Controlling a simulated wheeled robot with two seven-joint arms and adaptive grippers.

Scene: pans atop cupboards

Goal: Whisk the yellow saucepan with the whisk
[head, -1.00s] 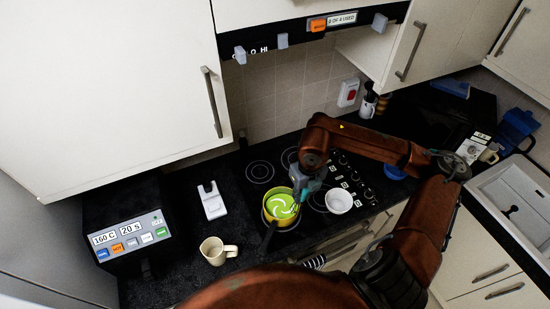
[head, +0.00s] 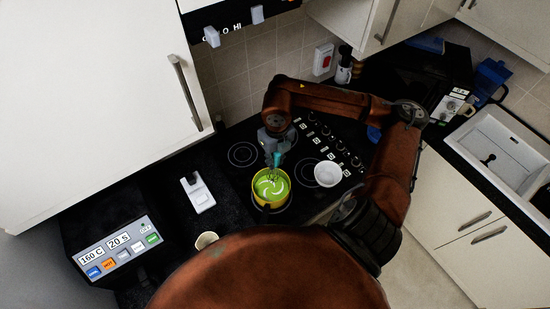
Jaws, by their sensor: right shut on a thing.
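The yellow saucepan (head: 284,202) stands on the black hob, with bright green contents and a pale swirl inside. Its dark handle points toward the front. My right gripper (head: 275,153) is above the back rim of the saucepan, fingers pointing down. It is shut on the whisk (head: 276,160), whose teal handle shows below the fingers. The whisk's lower end reaches down to the back part of the green contents; its tip is hard to make out. My left gripper is not in view.
A white bowl (head: 328,174) stands on the hob right of the saucepan. A cream mug (head: 206,240) is partly hidden by my large orange arm part in front. A white device (head: 197,192) and a control box (head: 118,247) are at left. Cupboards hang above.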

